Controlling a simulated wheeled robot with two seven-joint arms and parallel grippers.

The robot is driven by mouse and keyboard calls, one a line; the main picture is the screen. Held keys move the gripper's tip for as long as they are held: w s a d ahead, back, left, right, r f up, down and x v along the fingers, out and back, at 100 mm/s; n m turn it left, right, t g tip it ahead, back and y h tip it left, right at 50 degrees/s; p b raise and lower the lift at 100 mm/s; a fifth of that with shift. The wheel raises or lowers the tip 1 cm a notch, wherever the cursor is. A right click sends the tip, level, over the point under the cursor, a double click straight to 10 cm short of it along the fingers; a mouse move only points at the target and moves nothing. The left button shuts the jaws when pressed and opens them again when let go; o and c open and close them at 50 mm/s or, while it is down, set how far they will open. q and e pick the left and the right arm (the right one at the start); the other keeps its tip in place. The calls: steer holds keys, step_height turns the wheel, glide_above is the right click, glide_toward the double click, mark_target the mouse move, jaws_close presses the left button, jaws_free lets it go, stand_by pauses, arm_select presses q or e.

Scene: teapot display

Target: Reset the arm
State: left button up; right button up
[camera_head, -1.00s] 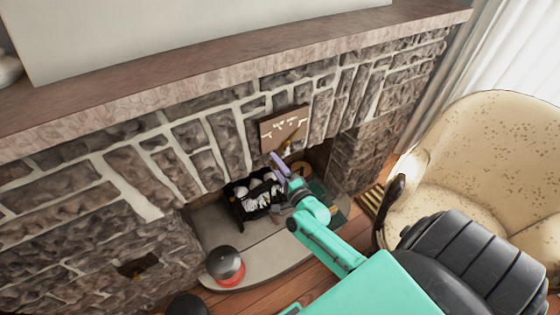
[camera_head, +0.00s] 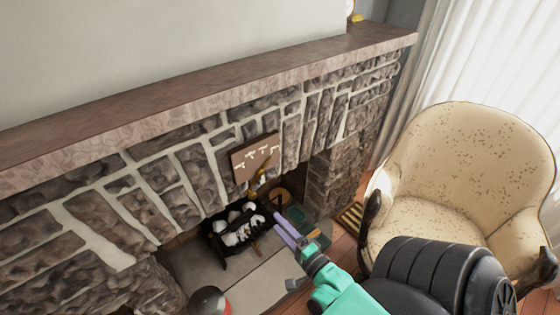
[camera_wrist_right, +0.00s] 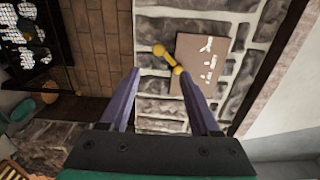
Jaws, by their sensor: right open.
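My right arm reaches in from the lower right in the head view, with its teal links and purple fingers. My right gripper (camera_head: 280,222) is open and empty, just right of a black grate (camera_head: 218,250) in the fireplace. In the right wrist view the two purple fingers of the gripper (camera_wrist_right: 159,76) stand apart with nothing between them. Beyond them show the stone wall, a brown plaque (camera_wrist_right: 207,68) with white marks and a gold fixture (camera_wrist_right: 166,56). My left gripper does not show in the head view.
The grate holds white and dark lumps (camera_head: 240,236). A dark round object with a red lower part (camera_head: 208,300) stands on the hearth (camera_head: 262,286). A cream armchair (camera_head: 470,165) stands close on the right. The stone wall (camera_head: 190,180) and mantel (camera_head: 200,105) lie ahead.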

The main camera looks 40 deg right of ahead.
steer(key=s+a+f+n+g, duration=0.1)
steer(key=s+f+n+g, duration=0.25)
steer(key=f, duration=0.55)
steer(key=s+f+n+g+y, duration=0.1)
steer(key=s+f+n+g, duration=0.2)
steer(key=f, duration=0.5)
steer(key=s+a+f+n+g, duration=0.1)
steer(key=s+f+n+g, duration=0.15)
steer(key=f+n, duration=0.45)
steer(key=s+f+n+g, duration=0.7)
steer(key=s+f, duration=0.6)
steer(key=s, duration=0.4)
steer(key=shift+g+h, duration=0.3)
steer(key=shift+g, duration=0.2)
